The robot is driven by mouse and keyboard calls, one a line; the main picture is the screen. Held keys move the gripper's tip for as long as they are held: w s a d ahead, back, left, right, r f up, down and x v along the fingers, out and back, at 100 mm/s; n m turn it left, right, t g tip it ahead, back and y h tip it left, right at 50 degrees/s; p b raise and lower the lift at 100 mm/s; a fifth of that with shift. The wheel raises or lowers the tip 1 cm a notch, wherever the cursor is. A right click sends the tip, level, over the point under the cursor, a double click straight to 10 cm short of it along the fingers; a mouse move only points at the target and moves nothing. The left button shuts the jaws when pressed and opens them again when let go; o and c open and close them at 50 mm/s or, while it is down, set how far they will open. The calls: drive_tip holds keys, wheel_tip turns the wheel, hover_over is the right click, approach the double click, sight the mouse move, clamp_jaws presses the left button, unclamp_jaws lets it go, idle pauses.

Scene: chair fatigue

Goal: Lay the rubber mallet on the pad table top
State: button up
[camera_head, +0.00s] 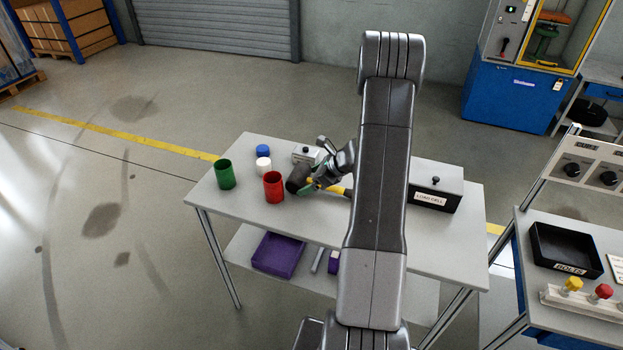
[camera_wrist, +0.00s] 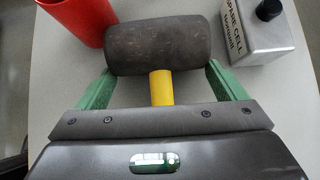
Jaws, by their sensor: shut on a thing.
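The rubber mallet has a dark grey head (camera_head: 297,179) and a yellow handle (camera_head: 338,188). It is at the middle of a light grey table (camera_head: 400,237), just right of a red cup (camera_head: 273,187). My gripper (camera_head: 312,183) is at the mallet head. In the wrist view the mallet head (camera_wrist: 160,45) lies between the green fingers of my gripper (camera_wrist: 162,85), shut on its two ends. The handle runs back under the gripper body, which hides its rest. I cannot tell whether the mallet touches the table top. No separate pad can be made out.
A green cup (camera_head: 225,174), a white jar (camera_head: 263,164) and a blue one (camera_head: 263,151) stand left. A labelled metal box (camera_head: 306,153) is close behind the gripper; a black load cell box (camera_head: 436,188) stands right. A purple bin (camera_head: 277,255) is on the lower shelf. My arm hides the table's middle.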

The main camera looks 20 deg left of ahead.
drive_tip(key=shift+f, duration=0.15)
drive_tip(key=o, duration=1.5)
drive_tip(key=shift+d+r, duration=0.1)
drive_tip(key=shift+r, duration=0.2)
drive_tip(key=b+v, duration=0.1)
drive_tip(key=v, duration=1)
drive_tip(key=shift+d+r, duration=0.25)
